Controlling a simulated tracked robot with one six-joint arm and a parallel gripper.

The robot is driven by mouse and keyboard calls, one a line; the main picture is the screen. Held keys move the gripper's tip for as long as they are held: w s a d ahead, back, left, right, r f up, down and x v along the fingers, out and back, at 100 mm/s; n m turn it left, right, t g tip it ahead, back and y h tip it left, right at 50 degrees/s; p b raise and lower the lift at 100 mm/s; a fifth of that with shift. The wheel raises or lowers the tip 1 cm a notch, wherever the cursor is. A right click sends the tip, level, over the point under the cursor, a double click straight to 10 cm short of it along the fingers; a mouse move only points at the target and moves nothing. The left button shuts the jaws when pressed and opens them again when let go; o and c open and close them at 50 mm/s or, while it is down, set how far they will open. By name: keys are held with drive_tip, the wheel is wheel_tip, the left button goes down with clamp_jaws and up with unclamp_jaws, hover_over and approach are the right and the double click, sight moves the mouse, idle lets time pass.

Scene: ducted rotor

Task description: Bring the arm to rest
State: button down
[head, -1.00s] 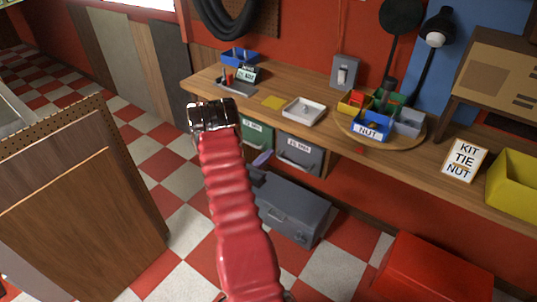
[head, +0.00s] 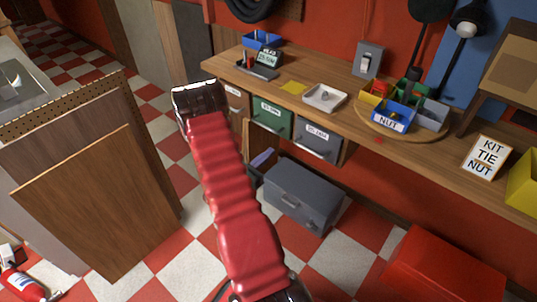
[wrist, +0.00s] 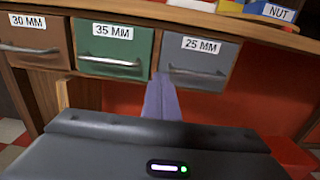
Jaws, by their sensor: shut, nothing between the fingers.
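My red arm rises through the middle of the head view, with its dark metal joint at the upper left. My gripper (head: 262,158) shows only as purple fingers at the arm's right side; the rest is hidden behind the arm. In the wrist view my gripper (wrist: 160,82) has its two purple fingers together, with nothing between them. They point towards the drawers under the bench, below the green 35 MM drawer (wrist: 115,48) and the grey 25 MM drawer (wrist: 198,63). No contact with them can be made out.
The wooden bench (head: 290,71) holds a white tray (head: 325,97) and a round board (head: 440,134) with coloured bins. A grey toolbox (head: 303,195) and a red box (head: 445,265) stand below. Wooden panels (head: 95,200) stand left, a fire extinguisher (head: 20,283) lower left. Checkered floor lies between.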

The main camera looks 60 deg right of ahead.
idle(0.4)
drive_tip(key=s+a+f+m+g+y, duration=0.3)
drive_tip(key=s+a+m+g+y, duration=0.15)
drive_tip(key=s, duration=0.45)
drive_tip(key=s+a+r+m+g+y, duration=0.2)
drive_tip(key=s+a+r+m+y, duration=0.1)
drive_tip(key=a+r+m+y, duration=0.4)
drive_tip(key=w+a+r+m+t+y, duration=0.1)
drive_tip(key=w+a+r+m+t, duration=0.2)
drive_tip(key=a, duration=0.6)
drive_tip(key=w+a+r+m+t+y, duration=0.1)
drive_tip(key=w+a+r+t+y, duration=0.15)
drive_tip(key=a+r, duration=0.45)
drive_tip(key=w+a+r+m+t+y, duration=0.1)
drive_tip(key=w+a+r+m+t, duration=0.2)
drive_tip(key=a, duration=0.8)
drive_tip(key=w+a+r+n+t+y, duration=0.1)
drive_tip(key=a+r+t, duration=0.5)
drive_tip(key=a+r, duration=0.6)
drive_tip(key=shift+n+t+y, duration=0.4)
drive_tip(key=shift+n, duration=0.25)
